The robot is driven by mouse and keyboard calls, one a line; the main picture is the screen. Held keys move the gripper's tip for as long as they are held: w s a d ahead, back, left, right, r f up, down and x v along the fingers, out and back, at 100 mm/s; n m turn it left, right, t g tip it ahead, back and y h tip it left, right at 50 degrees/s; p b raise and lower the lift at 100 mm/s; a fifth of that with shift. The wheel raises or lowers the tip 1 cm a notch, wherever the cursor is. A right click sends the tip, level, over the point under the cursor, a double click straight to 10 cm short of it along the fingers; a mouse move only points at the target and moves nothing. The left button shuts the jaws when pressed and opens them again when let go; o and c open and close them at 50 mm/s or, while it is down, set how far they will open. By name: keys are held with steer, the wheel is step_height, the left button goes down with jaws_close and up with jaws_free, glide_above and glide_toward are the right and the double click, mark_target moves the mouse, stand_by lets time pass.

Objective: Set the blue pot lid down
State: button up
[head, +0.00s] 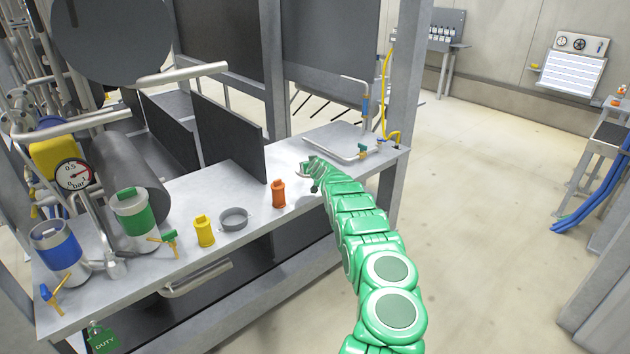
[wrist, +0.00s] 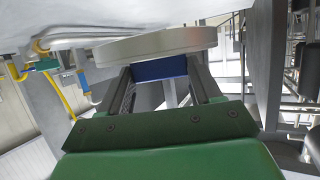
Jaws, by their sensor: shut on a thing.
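The blue pot lid shows in the wrist view as a pale grey disc (wrist: 150,46) with a blue grip (wrist: 160,69). My gripper (wrist: 160,78) is shut on the blue grip. In the head view my gripper (head: 313,168) is low over the right part of the metal bench (head: 290,222), and the lid is hard to make out there. I cannot tell whether the lid touches the bench. The pot with the blue band (head: 61,250) stands at the bench's left end, with no knob on top.
A green-banded pot (head: 135,216), yellow (head: 204,232) and orange (head: 278,194) small items and a grey ring (head: 233,219) stand along the bench. A dark upright plate (head: 232,138) is left of my gripper. A flat plate with a pipe (head: 340,142) lies behind it.

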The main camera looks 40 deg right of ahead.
steer(key=shift+w+d+f, duration=0.15)
steer(key=shift+d+f, duration=0.05)
steer(key=shift+f, duration=0.05)
steer(key=shift+w+d+r+n+t, duration=0.15)
steer(key=shift+d+r+n+t, duration=0.05)
steer(key=shift+n+t, duration=0.1)
glide_toward(310, 180)
steer(key=shift+w+a+r+y, duration=0.1)
steer(key=shift+w+r+y, duration=0.15)
steer(key=shift+w, duration=0.6)
steer(key=shift+w+r+y, duration=0.15)
steer(key=shift+w+r, duration=0.2)
steer(key=shift+w, duration=0.45)
steer(key=shift+f, duration=0.2)
steer(key=o, duration=1.2)
steer(key=shift+r, duration=0.1)
